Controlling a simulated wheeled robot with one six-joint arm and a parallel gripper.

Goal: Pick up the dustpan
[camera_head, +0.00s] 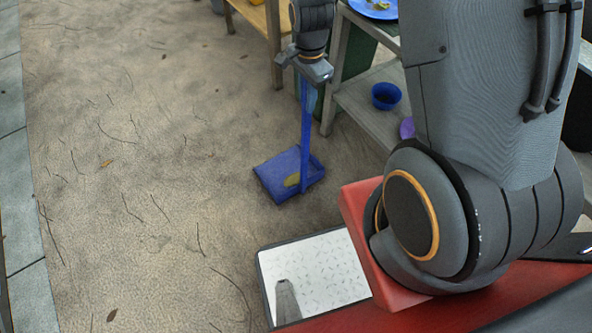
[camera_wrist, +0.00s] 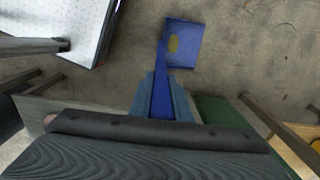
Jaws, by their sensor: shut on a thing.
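The blue dustpan (camera_head: 285,175) has a long upright blue handle and a flat pan with a yellowish patch on it. In the head view its pan is low, at or just above the sandy ground; I cannot tell if it touches. My gripper (camera_head: 306,80) is above the pan, shut on the top of the handle. In the wrist view the handle runs from between the fingers (camera_wrist: 160,95) down to the pan (camera_wrist: 183,45). The fingers partly cover the handle's upper end.
A wooden shelf (camera_head: 352,105) stands close to the right of the handle, with a blue bowl (camera_head: 386,96) on its lower board and a blue plate (camera_head: 375,8) on top. Another wooden table (camera_head: 256,18) stands behind. Open sandy ground (camera_head: 130,160) lies to the left.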

